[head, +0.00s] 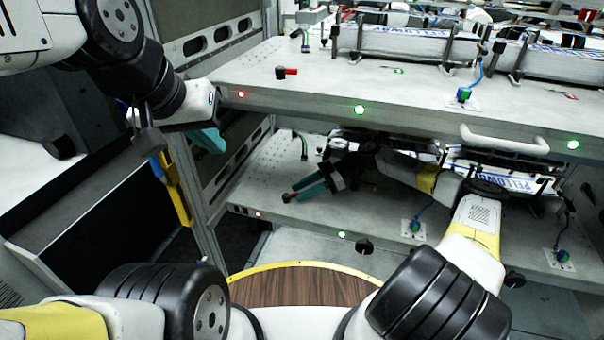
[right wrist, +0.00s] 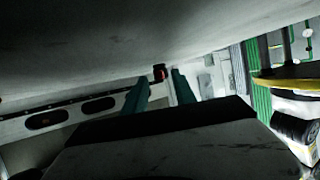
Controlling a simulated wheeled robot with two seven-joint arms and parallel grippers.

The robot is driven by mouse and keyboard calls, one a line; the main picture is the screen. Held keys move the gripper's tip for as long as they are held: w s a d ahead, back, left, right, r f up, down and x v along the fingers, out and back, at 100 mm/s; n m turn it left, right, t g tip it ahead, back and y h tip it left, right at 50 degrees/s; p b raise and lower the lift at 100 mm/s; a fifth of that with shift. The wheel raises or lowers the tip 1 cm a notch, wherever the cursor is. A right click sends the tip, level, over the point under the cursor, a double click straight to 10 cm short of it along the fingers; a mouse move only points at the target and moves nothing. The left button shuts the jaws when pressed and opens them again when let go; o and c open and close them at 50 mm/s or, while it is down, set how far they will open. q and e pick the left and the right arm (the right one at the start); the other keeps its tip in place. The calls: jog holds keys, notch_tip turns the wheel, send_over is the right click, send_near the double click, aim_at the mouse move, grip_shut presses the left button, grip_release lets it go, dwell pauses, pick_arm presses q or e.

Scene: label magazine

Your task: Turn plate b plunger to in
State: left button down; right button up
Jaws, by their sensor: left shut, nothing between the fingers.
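The lower plate (head: 262,205) carries a small red-and-black plunger knob (head: 287,197) near its left front corner. Which plate is b cannot be read. My right gripper (head: 297,192) reaches in under the upper plate, with its teal fingers at this knob. In the right wrist view the fingers (right wrist: 158,85) are apart and the red-and-black knob (right wrist: 160,73) shows between their tips; contact cannot be told. A similar red-and-black plunger (head: 287,72) lies on the upper plate (head: 255,75). My left gripper (head: 208,139) is shut and empty, left of the plates by the frame.
The upper plate hangs close over my right arm. A white handle (head: 504,140) sits on its front edge. Green-and-blue connectors (head: 415,226) and black knobs (head: 363,246) are along the lower plate's front. Slotted metal frame rails (head: 218,40) stand at left. A yellow-and-blue object (head: 176,195) hangs nearby.

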aim_at(290, 198)
grip_shut()
jog(key=shift+s, duration=0.1)
jog(key=shift+s+d+m+t, duration=0.1)
jog(key=shift+s+m+t, duration=0.2)
jog(key=shift+m+t, duration=0.4)
jog(key=shift+s+d+m+t, duration=0.1)
jog(key=shift+s+m+t, duration=0.2)
jog(key=shift+m+t, duration=0.4)
jog(key=shift+s+a+m+t, duration=0.1)
jog(key=shift+s+m+t, duration=0.2)
jog(key=shift+m+t, duration=0.45)
jog(key=shift+s+a+m+t, duration=0.1)
jog(key=shift+s+m+t, duration=0.3)
jog(key=shift+t, duration=0.45)
jog(key=shift+s+a+m+t, duration=0.1)
jog(key=shift+s+m+t, duration=0.1)
jog(key=shift+m+t, duration=0.6)
grip_release()
